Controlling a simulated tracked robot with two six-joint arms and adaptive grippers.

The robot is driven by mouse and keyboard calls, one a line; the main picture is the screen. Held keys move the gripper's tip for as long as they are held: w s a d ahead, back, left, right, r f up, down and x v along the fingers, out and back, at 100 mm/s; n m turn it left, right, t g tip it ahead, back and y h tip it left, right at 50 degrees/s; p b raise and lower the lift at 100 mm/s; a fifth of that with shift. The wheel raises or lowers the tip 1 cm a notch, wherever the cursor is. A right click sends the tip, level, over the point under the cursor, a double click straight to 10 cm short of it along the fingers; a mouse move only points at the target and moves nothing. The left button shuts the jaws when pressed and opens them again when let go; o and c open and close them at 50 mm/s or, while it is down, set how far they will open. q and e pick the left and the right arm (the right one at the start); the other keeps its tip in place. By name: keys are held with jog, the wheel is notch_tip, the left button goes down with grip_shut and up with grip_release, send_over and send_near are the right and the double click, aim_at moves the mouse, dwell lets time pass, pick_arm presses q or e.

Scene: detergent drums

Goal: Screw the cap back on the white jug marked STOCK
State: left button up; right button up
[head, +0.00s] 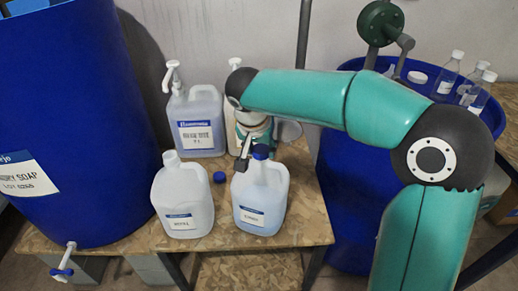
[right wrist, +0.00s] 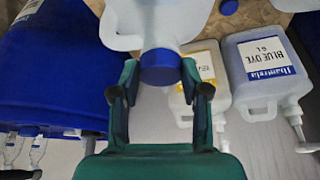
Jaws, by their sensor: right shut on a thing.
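Two jugs stand at the front of the wooden table. The left jug (head: 183,200) is white, with an open mouth; the right jug (head: 260,200) is pale bluish. Their small label words are too blurred to tell which reads STOCK. My right gripper (head: 257,143) is over the right jug, shut on its blue cap (head: 261,152). In the right wrist view this cap (right wrist: 160,68) sits between the fingers at the jug's mouth; whether it is threaded cannot be told. A loose blue cap (head: 219,177) lies on the table between the jugs. My left gripper is not in view.
A pump jug marked BLUE DYE (right wrist: 262,70) and another pump jug (right wrist: 205,75) stand behind. A big blue drum (head: 75,110) with a tap is at the left. Another blue drum (head: 345,215) at the right carries small bottles (head: 448,75).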

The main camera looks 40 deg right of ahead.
jog(key=shift+f, duration=0.1)
jog(key=shift+a+m+g+h, duration=0.1)
jog(key=shift+m+g+h, duration=0.25)
jog(key=shift+m, duration=0.75)
jog(key=m+g, duration=0.1)
jog(key=m, duration=0.2)
jog(key=shift+w, duration=0.1)
jog(key=shift+m, duration=0.3)
jog(key=m+g+p, duration=0.1)
jog(key=m, duration=0.2)
jog(key=shift+w+m+g+p, duration=0.15)
jog(key=shift+m+g+p, duration=0.15)
jog(key=shift+g+p, duration=0.1)
jog(key=shift+m+g+p, duration=0.3)
jog(key=shift+m+g, duration=0.05)
jog(key=shift+m, duration=0.65)
jog(key=o, duration=0.5)
